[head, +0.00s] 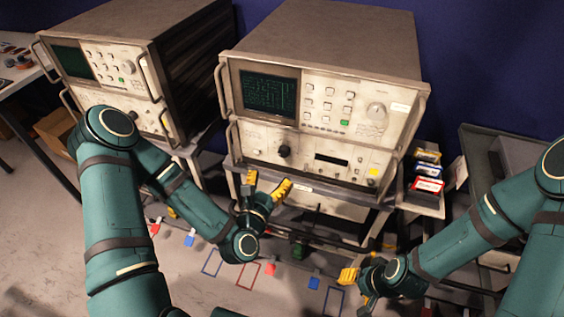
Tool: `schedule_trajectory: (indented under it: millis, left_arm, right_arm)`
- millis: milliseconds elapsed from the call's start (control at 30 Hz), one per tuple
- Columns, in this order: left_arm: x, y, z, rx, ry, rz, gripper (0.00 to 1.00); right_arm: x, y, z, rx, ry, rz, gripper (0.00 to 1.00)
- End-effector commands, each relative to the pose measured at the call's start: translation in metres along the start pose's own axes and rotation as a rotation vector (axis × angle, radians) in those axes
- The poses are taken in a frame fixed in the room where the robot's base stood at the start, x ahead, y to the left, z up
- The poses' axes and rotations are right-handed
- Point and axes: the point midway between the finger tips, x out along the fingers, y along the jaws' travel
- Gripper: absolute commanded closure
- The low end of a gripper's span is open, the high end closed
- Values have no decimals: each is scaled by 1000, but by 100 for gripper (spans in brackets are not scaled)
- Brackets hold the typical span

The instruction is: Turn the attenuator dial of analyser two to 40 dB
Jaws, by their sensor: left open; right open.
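Two beige analysers stand on racks, one at the left (135,50) and one in the middle (320,45). Which one is analyser two cannot be read. The middle one has a black dial (284,151) on its lower panel and a larger pale knob (376,111) at upper right. The dial's markings are too small to read. My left gripper (267,183), with yellow fingertips, is open and empty, in front of and below the black dial, apart from it. My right gripper (352,286) is low, right of centre, apart from the panel; its fingers are partly hidden.
Metal handles (222,92) stick out beside the panels. A tray of coloured boxes (428,185) stands right of the middle analyser. A grey cart (480,140) is at far right. Coloured outlines (247,273) and small coloured items mark the floor below.

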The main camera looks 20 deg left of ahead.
Motion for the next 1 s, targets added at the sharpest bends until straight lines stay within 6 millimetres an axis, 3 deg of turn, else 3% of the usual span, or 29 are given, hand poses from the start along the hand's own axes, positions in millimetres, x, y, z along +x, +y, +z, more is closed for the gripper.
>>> schedule_trajectory:
  millis: [33, 567, 800, 1000]
  left_arm:
    - [4, 0, -4, 2, -5, 0, 34]
    - [41, -2, -2, 0, -5, -1, 34]
    - [80, -1, 1, 0, -2, -1, 34]
    - [94, -1, 1, -1, 1, -1, 34]
  right_arm:
    - [10, 4, 2, -1, -2, 0, 53]
    - [68, 25, 0, -8, 13, 0, 53]
    - [64, 24, 0, -8, 14, 0, 53]
    - [65, 24, 0, -8, 15, 0, 53]
